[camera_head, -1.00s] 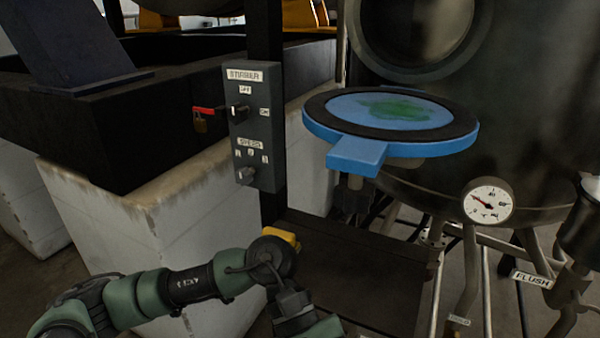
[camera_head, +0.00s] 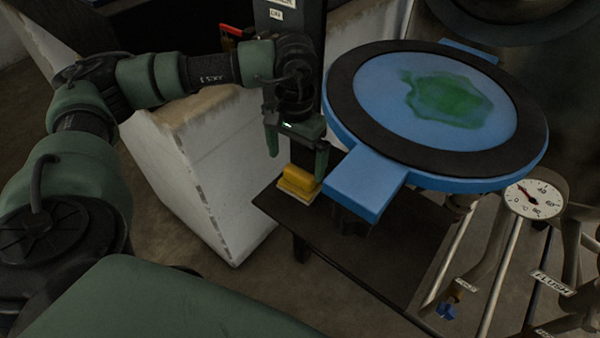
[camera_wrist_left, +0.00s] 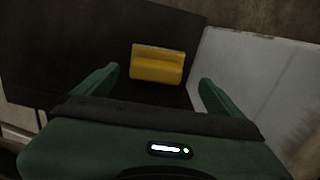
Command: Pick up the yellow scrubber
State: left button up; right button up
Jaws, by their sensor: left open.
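The yellow scrubber (camera_head: 298,183) lies near the left end of a dark shelf, with a paler layer at its base. In the left wrist view the scrubber (camera_wrist_left: 157,65) sits ahead of and between my fingers, on the dark surface. My left gripper (camera_head: 296,157) is open and points down just above the scrubber; its fingers do not visibly touch it. It also shows in the left wrist view (camera_wrist_left: 157,88), with both fingers spread wider than the scrubber. My right gripper is not in view.
A blue round hatch lid (camera_head: 365,184) with a black ring and green stain overhangs the shelf (camera_head: 370,250) close to the right of my gripper. A white block (camera_head: 215,165) stands left. A gauge (camera_head: 533,199) and pipes are at the right.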

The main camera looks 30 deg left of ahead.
aim_at(299, 172)
pick_arm(q)
jog(key=f, duration=0.2)
jog(key=f+b, duration=0.1)
jog(key=f, duration=0.1)
jog(key=f+b, duration=0.1)
jog(key=shift+w+d+f, duration=0.2)
jog(key=shift+w+f, duration=0.1)
jog(key=shift+f, duration=0.1)
jog(key=shift+c, duration=0.9)
jog(key=c, duration=1.3)
notch_tip(299, 172, up, 10)
jog(key=p, duration=0.5)
jog(key=shift+r, duration=0.1)
jog(key=o, duration=0.8)
jog(key=c, duration=0.6)
